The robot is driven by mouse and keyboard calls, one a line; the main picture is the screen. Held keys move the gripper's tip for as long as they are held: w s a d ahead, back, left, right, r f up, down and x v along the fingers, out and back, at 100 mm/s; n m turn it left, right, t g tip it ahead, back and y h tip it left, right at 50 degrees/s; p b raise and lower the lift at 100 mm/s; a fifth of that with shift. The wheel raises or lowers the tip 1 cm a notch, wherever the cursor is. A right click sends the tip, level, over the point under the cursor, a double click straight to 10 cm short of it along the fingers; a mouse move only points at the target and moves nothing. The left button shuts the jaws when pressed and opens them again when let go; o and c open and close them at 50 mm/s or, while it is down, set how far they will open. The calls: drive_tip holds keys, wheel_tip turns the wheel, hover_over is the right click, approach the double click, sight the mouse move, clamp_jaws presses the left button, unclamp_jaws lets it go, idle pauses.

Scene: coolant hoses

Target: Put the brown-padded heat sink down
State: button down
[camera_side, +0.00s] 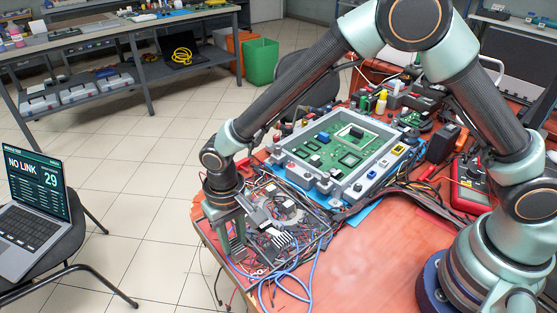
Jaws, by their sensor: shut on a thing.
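My gripper (236,240) points down over the left front corner of the orange-red workbench, above a tangle of wires and loose parts. It is shut on a small, dark, finned piece that looks like the heat sink (238,245). The fingers cover part of it. I cannot make out a brown pad at this size, nor whether the piece touches the clutter below. A lighter finned metal part (281,240) lies to the right of the gripper among the wires.
A grey-framed fixture with a green circuit board (345,150) stands behind the gripper on a blue mat. Blue hoses (295,275) and cables run around the clutter. A red multimeter (470,185) lies at right. Bare bench (375,255) is free at front centre.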

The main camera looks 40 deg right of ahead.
sight(234, 243)
drive_tip(key=c, duration=0.6)
unclamp_jaws()
drive_tip(key=shift+f, duration=0.15)
wheel_tip(234, 243, up, 12)
drive_tip(key=s+d+r+t, duration=0.1)
drive_tip(key=d+r, duration=0.4)
drive_tip(key=d, duration=0.2)
drive_tip(key=d+r+t, duration=0.2)
drive_tip(key=d+r, duration=0.3)
drive_tip(key=d, duration=0.3)
drive_tip(key=s+d+t, duration=0.1)
drive_tip(key=s+d, duration=0.1)
drive_tip(key=d, duration=0.1)
drive_tip(key=s+d+r, duration=0.1)
drive_tip(key=s+d, duration=0.1)
drive_tip(key=d, duration=0.2)
drive_tip(key=s+d+t, duration=0.1)
drive_tip(key=s+d, duration=0.2)
drive_tip(key=d, duration=0.1)
drive_tip(key=shift+d+r+t, duration=0.2)
drive_tip(key=shift+r+t, duration=0.1)
